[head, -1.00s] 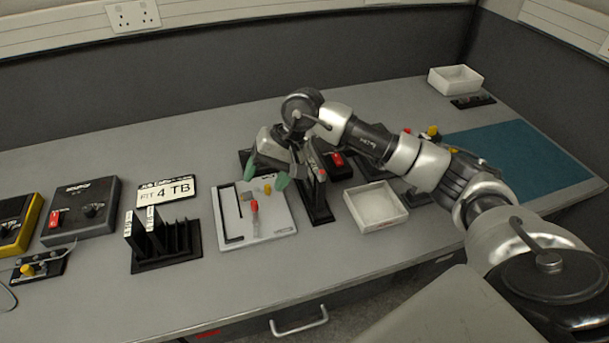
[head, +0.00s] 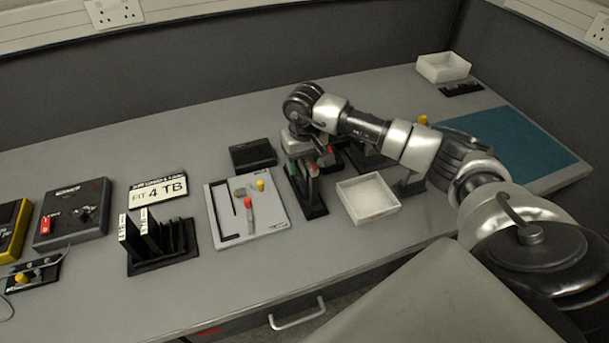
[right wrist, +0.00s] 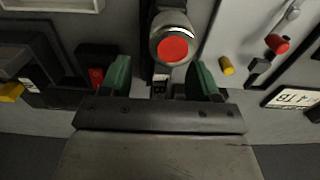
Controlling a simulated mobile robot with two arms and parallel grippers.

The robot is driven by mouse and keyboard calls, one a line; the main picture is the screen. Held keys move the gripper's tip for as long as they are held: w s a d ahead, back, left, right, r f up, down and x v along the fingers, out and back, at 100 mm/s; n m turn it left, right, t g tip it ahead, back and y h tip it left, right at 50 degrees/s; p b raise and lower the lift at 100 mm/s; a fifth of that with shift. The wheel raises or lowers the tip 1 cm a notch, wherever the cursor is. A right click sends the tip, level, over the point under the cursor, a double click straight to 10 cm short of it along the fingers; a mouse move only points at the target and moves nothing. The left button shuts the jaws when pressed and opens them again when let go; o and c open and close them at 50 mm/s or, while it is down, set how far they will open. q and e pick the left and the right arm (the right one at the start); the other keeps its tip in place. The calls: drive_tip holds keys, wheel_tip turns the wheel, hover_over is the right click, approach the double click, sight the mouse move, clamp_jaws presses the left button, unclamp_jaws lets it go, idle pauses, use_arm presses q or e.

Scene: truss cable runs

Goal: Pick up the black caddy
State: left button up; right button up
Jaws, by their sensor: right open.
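A narrow black upright holder (head: 313,207), which looks like the black caddy, stands on the bench right of the white tool tray. My right gripper (head: 310,170) is over it, pointing down, its green fingers open. In the right wrist view a silver cylinder with a red top (right wrist: 173,50) rises close to the camera between the open fingers (right wrist: 160,78). A dark upright part shows beneath it. I cannot tell whether the fingers touch anything. The gripper hides part of the holder. My left gripper is out of view.
The white tool tray (head: 229,230) lies left of the holder and an empty white box (head: 366,212) is close on its right. A black slotted rack (head: 165,262) and a 4 TB sign (head: 158,189) stand further left. A black box (head: 253,155) is behind.

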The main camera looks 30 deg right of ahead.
drive_tip(key=shift+f, duration=1.2)
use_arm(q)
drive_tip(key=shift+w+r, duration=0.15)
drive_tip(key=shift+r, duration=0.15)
use_arm(e)
drive_tip(key=shift+r, duration=0.1)
drive_tip(key=c, duration=1)
drive_tip(key=shift+w, duration=0.1)
